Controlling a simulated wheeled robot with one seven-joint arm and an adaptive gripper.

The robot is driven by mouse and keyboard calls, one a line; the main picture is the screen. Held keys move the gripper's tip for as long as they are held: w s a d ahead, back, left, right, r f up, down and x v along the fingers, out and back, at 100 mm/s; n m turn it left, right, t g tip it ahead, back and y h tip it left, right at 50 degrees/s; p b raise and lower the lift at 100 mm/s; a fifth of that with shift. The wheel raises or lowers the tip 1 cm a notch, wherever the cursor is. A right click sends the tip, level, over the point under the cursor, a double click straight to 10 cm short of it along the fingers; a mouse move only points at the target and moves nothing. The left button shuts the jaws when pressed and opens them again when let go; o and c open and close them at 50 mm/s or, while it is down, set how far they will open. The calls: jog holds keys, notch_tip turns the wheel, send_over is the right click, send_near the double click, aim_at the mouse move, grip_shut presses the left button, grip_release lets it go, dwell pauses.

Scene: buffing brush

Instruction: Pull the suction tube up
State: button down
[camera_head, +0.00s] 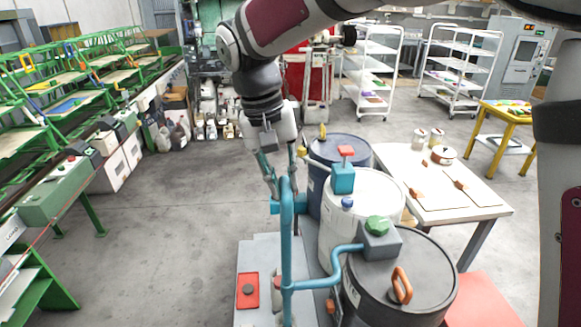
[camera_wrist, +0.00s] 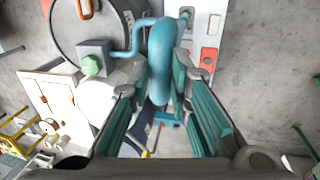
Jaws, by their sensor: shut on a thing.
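A blue tube (camera_head: 287,235) stands upright beside the drums, with a bent side branch running to a grey box with a green cap (camera_head: 377,225) on the black drum (camera_head: 415,285). It looks like the suction tube. My gripper (camera_head: 282,187) points down at the top of this tube, its fingers on either side. In the wrist view the tube (camera_wrist: 163,60) shows large between the fingers of my gripper (camera_wrist: 160,88), which is shut on it. The exact contact is partly hidden by the fingers and the tube itself.
A white drum (camera_head: 345,215) and a dark blue drum (camera_head: 335,155) stand close behind the black one. A table (camera_head: 490,207) is at the right, with white shelves (camera_head: 370,75) behind. Green racks (camera_head: 60,120) line the left. The floor between is clear.

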jog(key=shift+w+r, duration=0.1)
jog(key=shift+r, duration=0.25)
jog(key=c, duration=1.8)
grip_release()
jog(key=o, duration=0.3)
jog(key=shift+f, duration=0.1)
jog(key=r, duration=0.4)
jog(key=a+r, duration=0.1)
jog(key=r, duration=0.3)
jog(key=a+r, duration=0.1)
jog(key=r, duration=0.2)
jog(key=shift+s+a+r, duration=0.2)
jog(key=shift+s+r, duration=0.1)
jog(key=shift+r, duration=0.1)
